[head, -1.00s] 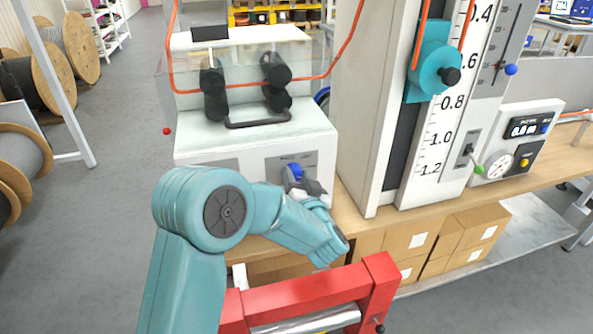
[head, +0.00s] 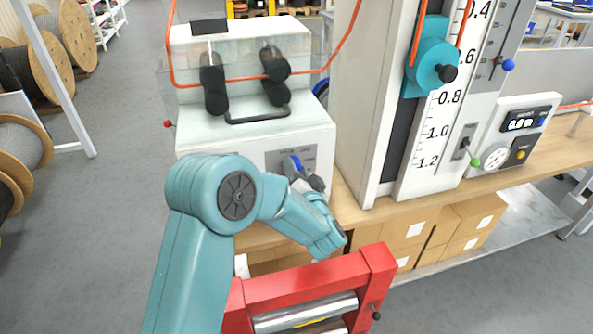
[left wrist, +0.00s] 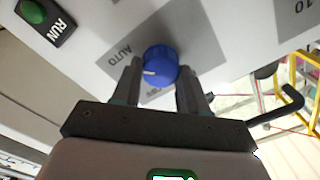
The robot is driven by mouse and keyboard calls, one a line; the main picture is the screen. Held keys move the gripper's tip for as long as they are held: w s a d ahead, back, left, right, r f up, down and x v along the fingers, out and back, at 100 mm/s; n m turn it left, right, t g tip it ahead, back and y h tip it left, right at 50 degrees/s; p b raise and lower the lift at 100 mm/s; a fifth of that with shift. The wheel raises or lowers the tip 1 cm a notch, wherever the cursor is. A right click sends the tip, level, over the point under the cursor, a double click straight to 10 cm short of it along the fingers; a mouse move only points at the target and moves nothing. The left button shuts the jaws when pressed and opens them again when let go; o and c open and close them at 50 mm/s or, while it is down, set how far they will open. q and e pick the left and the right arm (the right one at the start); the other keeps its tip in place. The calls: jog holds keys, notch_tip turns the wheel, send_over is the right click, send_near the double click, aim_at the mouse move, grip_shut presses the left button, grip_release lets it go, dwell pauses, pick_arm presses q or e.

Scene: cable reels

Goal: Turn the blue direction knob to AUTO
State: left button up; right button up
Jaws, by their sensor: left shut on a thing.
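The blue direction knob (head: 292,165) sits on a grey label plate on the front of the white machine. In the left wrist view the knob (left wrist: 160,64) is between the two fingers of my left gripper (left wrist: 157,78), which is shut on it. A white pointer mark on the knob faces left in that view. The word AUTO (left wrist: 119,56) is printed on the grey plate to the upper left of the mark. Other label text by the knob is hidden or too small to read. My right gripper is not in view.
A green RUN button (left wrist: 33,12) is on the same panel. Black rollers (head: 275,75) and an orange cable stand above on the machine. A tall scale column (head: 440,110) stands to the right. A red frame (head: 310,280) with metal rollers is below my left arm.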

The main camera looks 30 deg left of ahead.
pick_arm(q)
jog(key=o, duration=1.1)
jog(key=shift+c, duration=0.2)
jog(key=b+v, duration=0.2)
jog(key=v, duration=1.4)
jog(key=shift+d+b, duration=0.15)
jog(key=shift+b, duration=0.2)
jog(key=shift+s, duration=0.1)
